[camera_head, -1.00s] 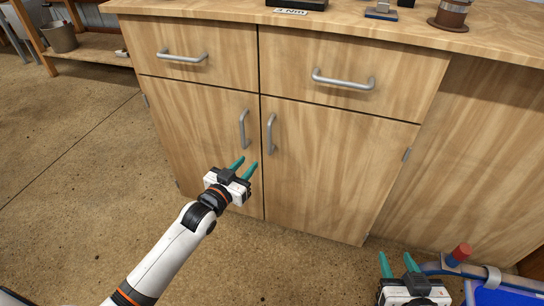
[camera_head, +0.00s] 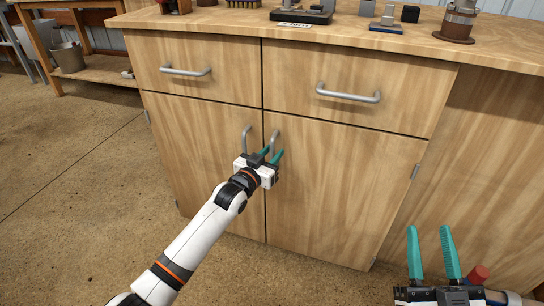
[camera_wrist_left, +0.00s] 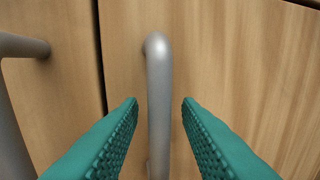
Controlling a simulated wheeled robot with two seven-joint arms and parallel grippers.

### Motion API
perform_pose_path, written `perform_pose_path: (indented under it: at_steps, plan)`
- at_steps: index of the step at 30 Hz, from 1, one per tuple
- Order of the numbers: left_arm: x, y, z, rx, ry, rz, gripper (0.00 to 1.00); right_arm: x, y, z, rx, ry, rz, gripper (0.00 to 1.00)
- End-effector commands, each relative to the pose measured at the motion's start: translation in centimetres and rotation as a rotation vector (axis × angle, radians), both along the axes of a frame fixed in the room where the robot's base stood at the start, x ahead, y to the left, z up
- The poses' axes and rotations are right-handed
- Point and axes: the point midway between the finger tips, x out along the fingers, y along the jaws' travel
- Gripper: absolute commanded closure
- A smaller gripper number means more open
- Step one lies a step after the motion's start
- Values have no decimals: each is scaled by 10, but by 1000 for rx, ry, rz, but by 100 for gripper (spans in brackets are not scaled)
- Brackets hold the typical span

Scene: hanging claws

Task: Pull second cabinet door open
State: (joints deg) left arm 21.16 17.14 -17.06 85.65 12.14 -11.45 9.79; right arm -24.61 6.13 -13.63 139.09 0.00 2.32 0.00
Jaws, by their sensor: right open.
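The wooden cabinet has two lower doors, both shut. The right-hand door (camera_head: 335,195) has a grey vertical bar handle (camera_head: 275,137) near the middle seam; that handle also shows in the left wrist view (camera_wrist_left: 158,90). The left-hand door (camera_head: 205,150) has a matching handle (camera_head: 246,137). My left gripper (camera_head: 272,155) is open at the right door's handle. In the left wrist view its teal fingers (camera_wrist_left: 160,105) stand on either side of the bar, with gaps on both sides. My right gripper (camera_head: 432,232) is open and empty at the lower right, apart from the cabinet.
Two drawers with horizontal handles (camera_head: 185,71) (camera_head: 348,94) sit above the doors, both shut. The wooden top (camera_head: 380,45) carries several small items. A red-topped object (camera_head: 478,274) shows beside my right gripper. Open floor (camera_head: 70,200) lies to the left.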

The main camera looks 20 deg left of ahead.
Motion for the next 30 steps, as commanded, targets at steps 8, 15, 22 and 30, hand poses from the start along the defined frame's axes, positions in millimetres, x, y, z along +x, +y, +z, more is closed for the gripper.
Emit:
perform_pose_path:
  at_steps: [8,15,22,30]
  plan:
    - [5,-1,0,1,0,0,69,-3,0,6,12,-40,3,59]
    - [5,-1,0,1,0,0,89,-3,0,5,11,-38,3,59]
    - [5,-1,0,1,1,0,100,-3,0,5,11,-38,3,59]
    - [2,-1,0,-1,2,6,100,1,0,-1,-4,16,-2,59]
